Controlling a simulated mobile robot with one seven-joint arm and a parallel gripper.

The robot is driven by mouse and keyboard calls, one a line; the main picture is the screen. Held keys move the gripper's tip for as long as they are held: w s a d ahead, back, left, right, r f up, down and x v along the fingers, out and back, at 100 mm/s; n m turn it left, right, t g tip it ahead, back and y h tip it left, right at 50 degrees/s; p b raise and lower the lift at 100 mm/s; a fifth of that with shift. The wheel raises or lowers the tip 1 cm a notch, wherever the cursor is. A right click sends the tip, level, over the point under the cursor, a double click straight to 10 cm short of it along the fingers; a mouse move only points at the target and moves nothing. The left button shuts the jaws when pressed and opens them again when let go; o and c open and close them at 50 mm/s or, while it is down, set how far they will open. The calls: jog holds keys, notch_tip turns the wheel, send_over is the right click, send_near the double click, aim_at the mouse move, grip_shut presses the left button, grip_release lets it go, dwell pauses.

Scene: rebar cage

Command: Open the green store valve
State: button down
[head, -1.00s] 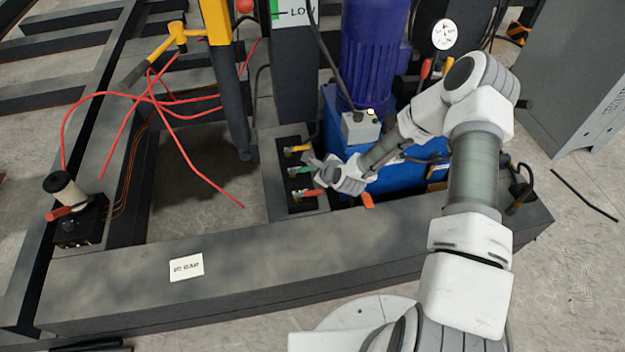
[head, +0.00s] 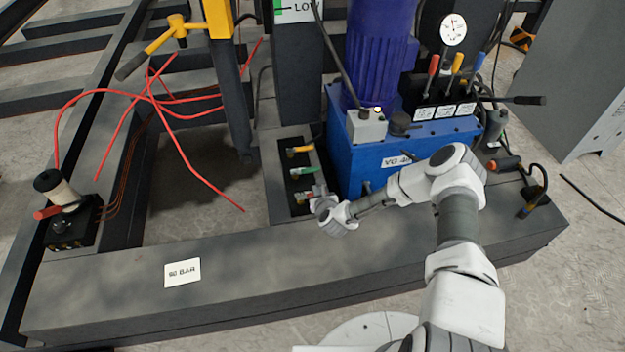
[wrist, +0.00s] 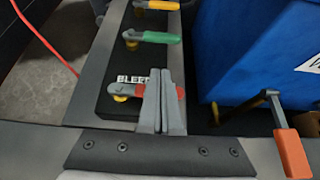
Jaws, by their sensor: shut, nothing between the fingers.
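The green valve handle (head: 303,171) is the middle of three on a black valve block and points right, across the block. In the wrist view the green handle (wrist: 158,37) lies beyond my fingertips, clear of them. My gripper (head: 318,191) is shut and empty; in the wrist view its fingers (wrist: 164,74) overlap the red handle (wrist: 128,88), beside a partly hidden label starting "BLEE". I cannot tell whether the fingers touch the red handle. In the head view my gripper covers part of the red handle.
A yellow handle (head: 299,149) is the farthest on the block, lying parallel to the green one. A blue power unit (head: 375,158) stands close on the right. An orange-handled lever (wrist: 290,150) is at the wrist view's lower right. A red hose (head: 190,165) lies to the left.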

aim_at(305, 171)
jog(key=b+x, duration=0.1)
jog(key=x, duration=0.3)
jog(key=r+b+x, duration=0.1)
jog(key=x, duration=0.2)
jog(key=shift+w+a+b, duration=0.1)
jog(key=shift+w+b, duration=0.15)
jog(key=shift+b, duration=0.1)
jog(key=shift+w+a+r, duration=0.1)
jog(key=shift+w+r, duration=0.05)
jog(key=shift+w, duration=0.4)
